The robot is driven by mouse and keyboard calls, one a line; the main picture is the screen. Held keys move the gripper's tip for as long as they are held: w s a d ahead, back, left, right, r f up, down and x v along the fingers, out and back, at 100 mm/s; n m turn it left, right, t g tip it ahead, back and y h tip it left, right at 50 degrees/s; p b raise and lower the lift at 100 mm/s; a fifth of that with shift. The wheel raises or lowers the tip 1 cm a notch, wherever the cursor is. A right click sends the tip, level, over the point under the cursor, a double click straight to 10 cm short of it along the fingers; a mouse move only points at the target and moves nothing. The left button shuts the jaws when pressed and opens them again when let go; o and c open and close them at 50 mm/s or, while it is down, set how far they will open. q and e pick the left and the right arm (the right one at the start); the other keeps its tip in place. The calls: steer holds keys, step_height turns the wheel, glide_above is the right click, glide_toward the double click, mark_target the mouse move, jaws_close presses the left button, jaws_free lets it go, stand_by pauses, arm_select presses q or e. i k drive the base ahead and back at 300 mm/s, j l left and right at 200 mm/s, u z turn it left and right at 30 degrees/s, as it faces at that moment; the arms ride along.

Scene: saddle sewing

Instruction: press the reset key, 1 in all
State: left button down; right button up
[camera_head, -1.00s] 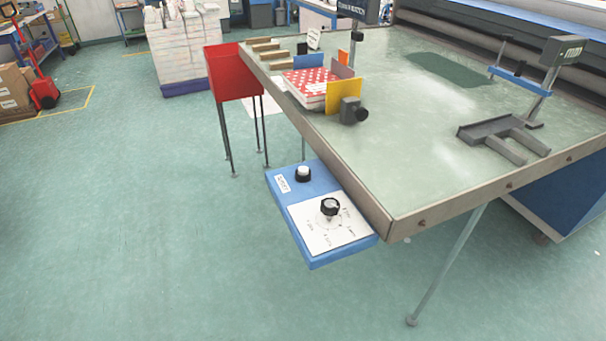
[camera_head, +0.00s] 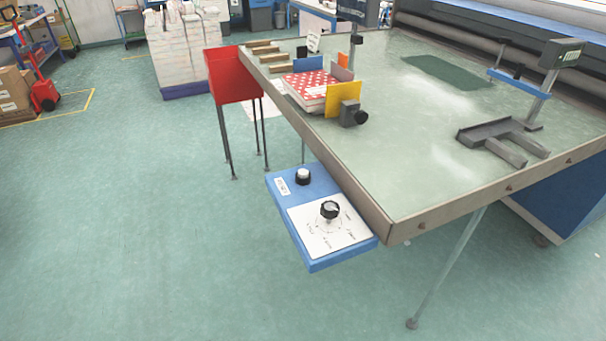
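A blue control panel (camera_head: 308,254) is fixed at the left edge of the table, a little below its top. The reset key is a white button in a black collar (camera_head: 303,176) at the panel's far end, beside a small white label (camera_head: 282,187). A black rotary knob (camera_head: 330,209) stands on the white dial plate (camera_head: 318,241) nearer to me. Whether the key is pressed down cannot be told. Neither of my grippers is in view.
The green table (camera_head: 400,170) carries a red dotted stack (camera_head: 306,85) between coloured plates and a grey stand (camera_head: 492,132) at right. A red bin (camera_head: 234,80) on thin legs stands at the table's far left corner. The floor left of the panel is clear.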

mark_target(302, 173)
steer(key=z, duration=0.25)
steer(key=i+j+z, duration=0.15)
steer(key=j+z, duration=0.2)
steer(key=i+j+z, duration=0.15)
steer(key=z, duration=0.15)
steer(key=i+j+z, duration=0.1)
steer(key=j+z, duration=0.6)
steer(key=j, duration=0.15)
steer(key=i+j, duration=0.1)
steer(key=j, duration=0.9)
